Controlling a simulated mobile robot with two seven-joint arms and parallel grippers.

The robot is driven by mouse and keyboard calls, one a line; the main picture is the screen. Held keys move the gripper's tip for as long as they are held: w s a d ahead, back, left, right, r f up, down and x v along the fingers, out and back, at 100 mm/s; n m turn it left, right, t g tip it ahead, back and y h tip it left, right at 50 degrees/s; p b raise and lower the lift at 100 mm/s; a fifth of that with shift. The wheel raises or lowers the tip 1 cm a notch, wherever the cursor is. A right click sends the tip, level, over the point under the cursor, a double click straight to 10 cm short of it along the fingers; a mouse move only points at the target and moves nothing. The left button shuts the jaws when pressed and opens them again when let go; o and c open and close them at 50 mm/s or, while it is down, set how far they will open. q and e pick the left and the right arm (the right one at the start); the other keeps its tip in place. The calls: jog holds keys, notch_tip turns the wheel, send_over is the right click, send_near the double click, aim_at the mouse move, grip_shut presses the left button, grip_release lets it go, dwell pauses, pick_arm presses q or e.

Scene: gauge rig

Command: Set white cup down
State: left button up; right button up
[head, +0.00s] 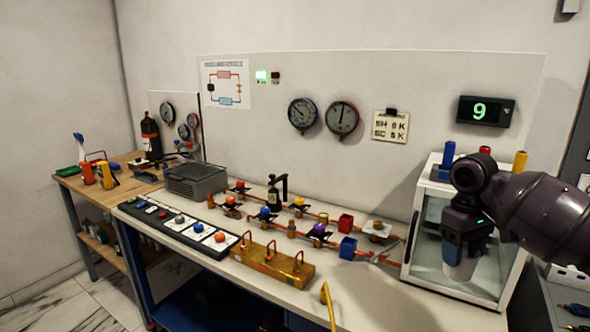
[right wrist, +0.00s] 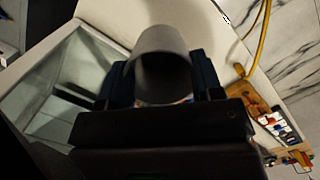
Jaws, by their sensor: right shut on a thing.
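The white cup (head: 459,271) is held by my right gripper (head: 464,252) at the right of the head view. The gripper's fingers close on its sides, and its lower part shows below them. In the right wrist view the cup (right wrist: 161,42) looks grey in shade, with its dark open mouth facing the camera, between the two fingers (right wrist: 163,85). In the head view it overlaps the front of the glass-fronted cabinet. I cannot tell whether its base touches anything. My left gripper is not in view.
The white glass-fronted cabinet (head: 427,190) stands at the counter's right end, with coloured cylinders on top. The pale counter (head: 372,300) has bare room left of the cabinet. A brass manifold (head: 275,262), yellow hose (head: 328,305) and copper pipe rig (head: 300,229) lie further left.

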jog(key=s+a+f+m, duration=0.3)
jog(key=s+a+f, duration=0.7)
jog(key=s+a, duration=0.2)
jog(key=shift+a+f+m, duration=0.25)
jog(key=shift+a+m, duration=0.15)
jog(key=shift+a, duration=0.25)
jog(key=shift+r, duration=0.1)
